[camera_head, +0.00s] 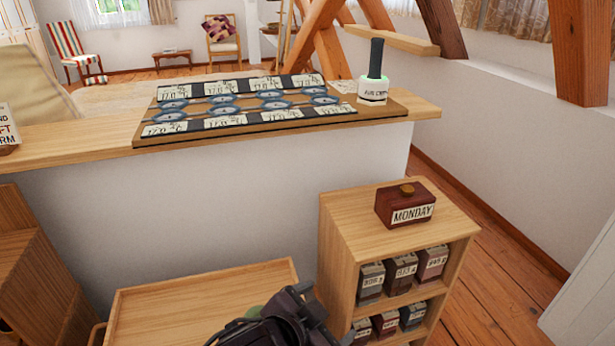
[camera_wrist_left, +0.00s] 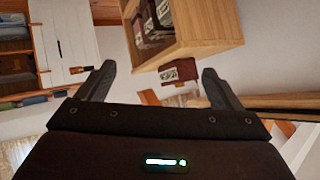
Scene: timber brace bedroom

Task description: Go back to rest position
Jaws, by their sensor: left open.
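My left gripper (camera_head: 325,312) shows at the bottom of the head view, in front of the small wooden shelf. Part of the gripper and its arm are cut off by the lower edge. In the left wrist view its two fingers (camera_wrist_left: 158,78) stand wide apart with nothing held between them. A dark red box labelled MONDAY (camera_head: 405,207) sits on top of the shelf, apart from the gripper. It also shows in the left wrist view (camera_wrist_left: 178,70), upside down and beyond the fingers. My right gripper is not in view.
The small shelf (camera_head: 350,215) holds several labelled boxes (camera_head: 402,272). A wooden tray-like surface (camera_head: 200,300) lies left of it. Behind, a counter (camera_head: 90,130) carries a board of cards (camera_head: 250,105) and a white-based device with a dark handle (camera_head: 373,85). Floor shows at right.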

